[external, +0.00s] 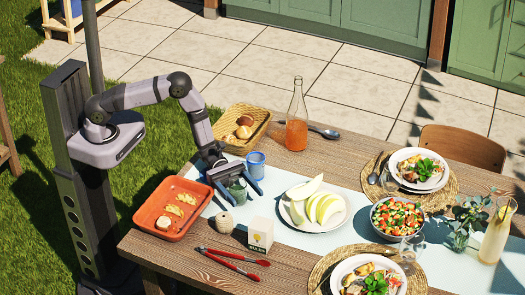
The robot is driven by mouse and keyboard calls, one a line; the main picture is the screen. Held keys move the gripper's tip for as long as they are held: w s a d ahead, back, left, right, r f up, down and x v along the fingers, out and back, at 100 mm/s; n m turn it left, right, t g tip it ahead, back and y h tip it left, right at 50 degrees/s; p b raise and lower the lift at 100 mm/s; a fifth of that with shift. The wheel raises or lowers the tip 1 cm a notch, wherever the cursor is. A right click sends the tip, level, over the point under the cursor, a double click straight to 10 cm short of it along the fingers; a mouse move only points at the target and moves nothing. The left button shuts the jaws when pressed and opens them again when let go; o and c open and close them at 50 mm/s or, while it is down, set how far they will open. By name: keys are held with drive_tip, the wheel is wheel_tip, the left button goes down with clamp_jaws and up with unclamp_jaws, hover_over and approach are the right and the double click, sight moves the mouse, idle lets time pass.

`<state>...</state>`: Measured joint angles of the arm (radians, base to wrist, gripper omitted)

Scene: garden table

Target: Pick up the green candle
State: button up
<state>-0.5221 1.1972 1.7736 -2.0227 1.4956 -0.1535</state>
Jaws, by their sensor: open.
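The green candle (238,190) stands on the pale runner near the left end of the table, and its top is partly hidden by my gripper. My gripper (245,198) points down over it with its two blue fingers spread apart. One finger is on the candle's left and the other on its right. Whether either finger touches the candle is too small to tell.
A blue cup (256,164) stands close behind the right finger. An orange tray (158,224) with food is at left, a bread basket (260,120) behind. A small round object (225,222), a small carton (260,236) and a melon plate (297,219) are near.

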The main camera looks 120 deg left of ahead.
drive_tip(key=shift+r, duration=0.1)
drive_tip(key=c, duration=1.5)
drive_tip(key=shift+a+r+b, duration=0.1)
drive_tip(key=shift+r+b, duration=0.35)
drive_tip(key=shift+r, duration=4.5)
